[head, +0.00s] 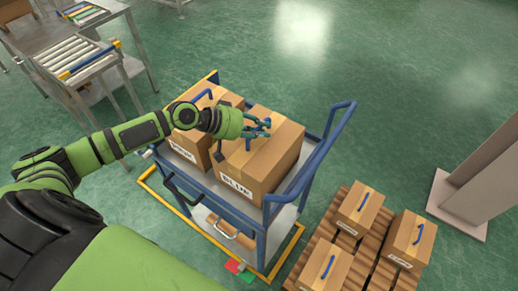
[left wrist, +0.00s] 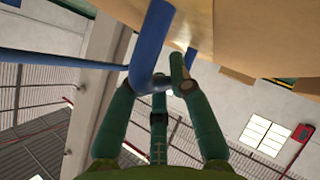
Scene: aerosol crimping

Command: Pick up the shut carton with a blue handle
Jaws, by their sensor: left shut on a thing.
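A shut brown carton (head: 268,165) with a printed label on its front is at the right side of the blue cart's top shelf. My left gripper (head: 266,128) is over its top and shut on its blue handle. In the left wrist view, the blue handle (left wrist: 150,50) lies between the fingers of my left gripper (left wrist: 160,82), with the carton's brown face (left wrist: 250,35) above. Whether the carton rests on the shelf or is slightly raised, I cannot tell. My right gripper is not in view.
Another carton (head: 190,143) with a blue handle stands close on the left on the cart (head: 205,182). A wooden pallet (head: 345,247) with several blue-handled cartons is at the lower right. A roller table (head: 75,55) is at the upper left and a grey post (head: 485,185) at the right.

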